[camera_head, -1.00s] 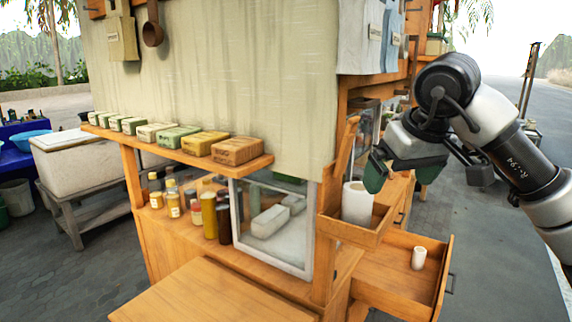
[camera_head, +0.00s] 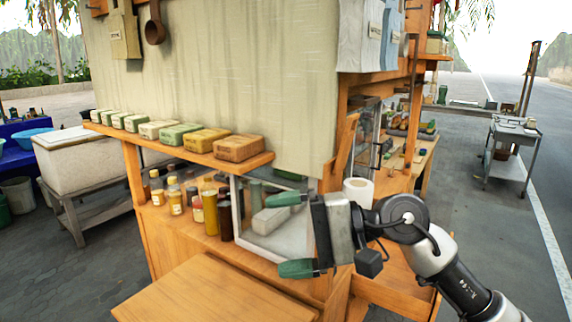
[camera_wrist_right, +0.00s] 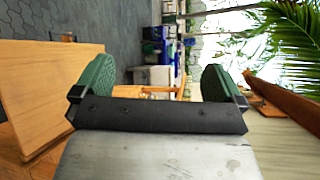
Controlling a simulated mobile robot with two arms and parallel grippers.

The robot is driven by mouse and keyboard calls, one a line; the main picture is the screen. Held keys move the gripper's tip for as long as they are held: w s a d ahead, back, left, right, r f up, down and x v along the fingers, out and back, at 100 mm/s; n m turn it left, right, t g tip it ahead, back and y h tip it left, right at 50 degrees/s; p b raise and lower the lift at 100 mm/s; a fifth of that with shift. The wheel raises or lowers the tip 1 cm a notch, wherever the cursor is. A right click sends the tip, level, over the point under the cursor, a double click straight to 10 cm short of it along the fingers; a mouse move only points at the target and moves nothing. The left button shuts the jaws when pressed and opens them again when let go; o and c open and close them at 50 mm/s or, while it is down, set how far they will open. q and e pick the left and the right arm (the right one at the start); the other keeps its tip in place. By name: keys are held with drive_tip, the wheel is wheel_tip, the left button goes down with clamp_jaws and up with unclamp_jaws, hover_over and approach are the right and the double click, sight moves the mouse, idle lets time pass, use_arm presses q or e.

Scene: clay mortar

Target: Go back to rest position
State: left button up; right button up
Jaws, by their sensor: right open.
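My right gripper (camera_head: 292,234) is open and empty in the head view. Its two green fingertips stand wide apart, one above the other, in front of the stall's glass case. In the right wrist view the gripper (camera_wrist_right: 155,85) also shows open, with nothing between its green fingers. My right arm reaches in from the lower right and hides part of the stall's right side. My left gripper is not in view.
The wooden stall counter (camera_head: 205,290) juts out at the front. A shelf with several wrapped blocks (camera_head: 240,148) is above several bottles (camera_head: 210,207). A white roll (camera_head: 358,190) stands just behind my arm. Paved ground at right is open, with a grey cart (camera_head: 510,150) farther back.

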drive_tip(key=w+d+f+n+t+h, duration=0.1)
drive_tip(key=d+f+n+t+h, duration=0.5)
drive_tip(key=n+t, duration=0.55)
drive_tip(key=w+d+f+n+t+h, duration=0.1)
drive_tip(key=d+f+n+t+h, duration=0.4)
drive_tip(key=d+n+t, duration=0.6)
drive_tip(key=s+f+m+g+h, duration=0.45)
drive_tip(key=f+m+g, duration=0.2)
drive_tip(key=f, duration=0.45)
drive_tip(key=s+d+f+m+g, duration=0.2)
drive_tip(key=s+f+m+g, duration=0.5)
drive_tip(key=s, duration=0.4)
drive_tip(key=s+d+f+m+g, duration=0.2)
drive_tip(key=s+f+m+g, duration=0.3)
drive_tip(key=s+f, duration=0.5)
wheel_tip(320, 180, down, 25)
drive_tip(key=s+n+g, duration=0.1)
drive_tip(key=g, duration=0.1)
drive_tip(key=s+d+f+g, duration=0.1)
drive_tip(key=s+d+f, duration=0.1)
drive_tip(key=s+f, duration=1.3)
drive_tip(key=shift+s+d+f, duration=0.15)
drive_tip(key=shift+s+f, duration=0.05)
drive_tip(key=shift+s, duration=0.5)
